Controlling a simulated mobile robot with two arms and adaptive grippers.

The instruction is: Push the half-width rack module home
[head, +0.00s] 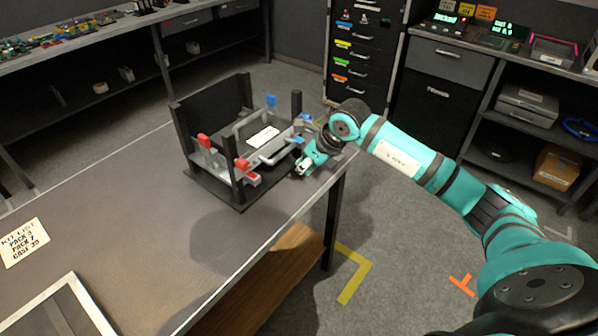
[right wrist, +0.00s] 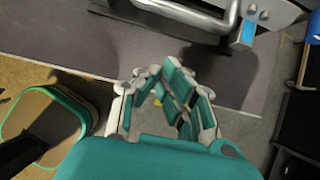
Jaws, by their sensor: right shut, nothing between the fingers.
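A black open rack frame (head: 178,132) stands on the table, with upright posts and a base plate. A module with grey metal handles (head: 272,155) sits in it; red latches (head: 242,164) and blue latches (head: 306,117) show at its corners. How deep it sits I cannot tell. My right gripper (head: 303,168) is shut and empty beside the rack's right side, near the table edge. In the right wrist view its fingers (right wrist: 172,90) are drawn together, below a metal handle (right wrist: 190,14) and a blue latch (right wrist: 249,32), apart from both. My left gripper is out of view.
The table (head: 130,220) is clear left of and in front of the rack. A kit list card (head: 24,243) and a framed panel (head: 60,310) lie at the left. A drawer cabinet (head: 362,60) and shelves (head: 530,120) stand behind.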

